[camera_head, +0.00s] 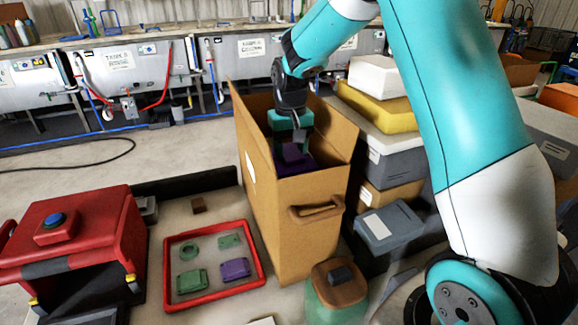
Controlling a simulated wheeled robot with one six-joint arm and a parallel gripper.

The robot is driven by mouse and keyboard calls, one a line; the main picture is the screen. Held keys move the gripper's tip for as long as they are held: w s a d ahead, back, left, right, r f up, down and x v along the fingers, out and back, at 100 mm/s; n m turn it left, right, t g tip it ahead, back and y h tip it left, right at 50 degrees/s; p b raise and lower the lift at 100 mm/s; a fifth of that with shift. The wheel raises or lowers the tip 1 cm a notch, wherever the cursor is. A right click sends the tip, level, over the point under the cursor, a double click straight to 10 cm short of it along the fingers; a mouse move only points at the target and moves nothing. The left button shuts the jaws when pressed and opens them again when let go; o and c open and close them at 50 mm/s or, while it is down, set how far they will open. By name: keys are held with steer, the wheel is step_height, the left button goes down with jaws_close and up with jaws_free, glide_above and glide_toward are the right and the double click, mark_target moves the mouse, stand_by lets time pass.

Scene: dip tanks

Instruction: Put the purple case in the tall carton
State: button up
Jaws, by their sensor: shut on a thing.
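The tall carton (268,220) stands upright near the middle, open at the top with its flaps up and a handle slot on its near face. My gripper (297,146) reaches down into the carton's mouth from above. It is shut on the purple case (293,162), which is inside the opening, between the carton walls. The case's lower part is hidden by the near wall, so I cannot tell whether it touches anything beneath.
A red tray (167,262) to the left holds green pieces and a flat purple piece (235,268). A red box with a blue button (55,220) stands farther left. Stacked boxes (392,150) stand close on the carton's right. A brown-lidded jar (340,290) stands in front.

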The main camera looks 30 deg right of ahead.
steer(key=shift+f+p, duration=0.45)
steer(key=shift+f, duration=2.75)
steer(key=shift+f, duration=0.1)
steer(key=o, duration=1.2)
step_height(320, 180, up, 12)
steer(key=shift+r+b, duration=0.15)
steer(key=shift+b, duration=0.75)
